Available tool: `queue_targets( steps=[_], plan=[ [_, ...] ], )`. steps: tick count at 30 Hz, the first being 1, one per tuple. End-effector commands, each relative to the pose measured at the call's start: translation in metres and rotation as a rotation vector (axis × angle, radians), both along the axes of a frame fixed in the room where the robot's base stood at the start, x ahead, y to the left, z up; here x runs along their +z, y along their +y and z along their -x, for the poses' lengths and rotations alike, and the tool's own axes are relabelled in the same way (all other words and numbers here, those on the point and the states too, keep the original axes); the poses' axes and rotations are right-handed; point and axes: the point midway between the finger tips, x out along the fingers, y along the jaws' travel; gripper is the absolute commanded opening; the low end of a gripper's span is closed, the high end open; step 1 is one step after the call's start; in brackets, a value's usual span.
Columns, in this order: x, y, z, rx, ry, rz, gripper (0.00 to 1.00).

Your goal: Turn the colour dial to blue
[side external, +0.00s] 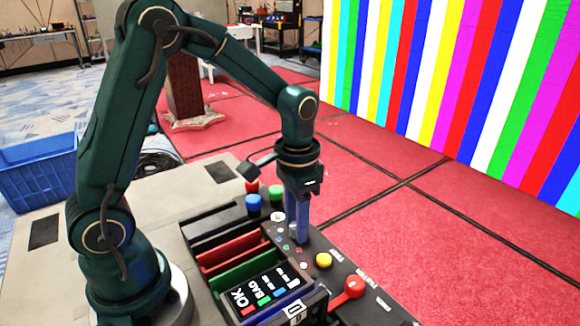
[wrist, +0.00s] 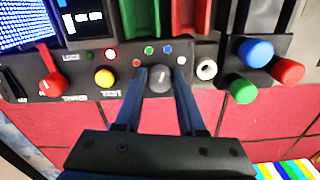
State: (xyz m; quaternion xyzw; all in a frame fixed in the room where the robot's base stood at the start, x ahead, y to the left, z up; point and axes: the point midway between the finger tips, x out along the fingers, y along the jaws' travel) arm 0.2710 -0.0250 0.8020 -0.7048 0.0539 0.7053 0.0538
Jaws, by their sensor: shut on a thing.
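The colour dial (wrist: 160,80) is a dark round knob with a small light mark on its top, seen in the wrist view. Red (wrist: 136,62), green (wrist: 149,50), blue (wrist: 167,49) and white (wrist: 181,60) dots lie in an arc around its far side. The mark is too small to tell surely which dot it faces. My gripper (wrist: 160,72) has its two blue fingers on either side of the dial, shut on it. In the side external view my gripper (side external: 298,238) points straight down onto the black panel; its fingers hide the dial there.
A yellow button (side external: 323,260) and a red lever (side external: 355,286) share the panel. Blue (side external: 253,202), green (side external: 276,191) and red (side external: 251,185) cylinders and a white ring (wrist: 206,68) stand nearby. Red and green bins (side external: 235,252) and a screen (side external: 265,291) adjoin. A striped video wall (side external: 450,80) stands behind.

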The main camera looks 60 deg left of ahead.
Motion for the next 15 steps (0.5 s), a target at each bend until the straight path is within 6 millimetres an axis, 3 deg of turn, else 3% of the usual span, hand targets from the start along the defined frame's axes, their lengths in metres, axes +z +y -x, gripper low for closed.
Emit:
queue_targets(
  steps=[9,10,12,15],
  plan=[
    [0.0011,0.0,-0.0008,0.0,-0.003,0.0,0.0],
    [0.0011,0.0,-0.0008,0.0,-0.003,0.0,0.51],
    [0.0009,0.0,-0.0007,0.0,-0.003,0.0,0.69],
    [0.0007,-0.0001,-0.0006,0.0,-0.002,0.0,0.69]
  ],
)
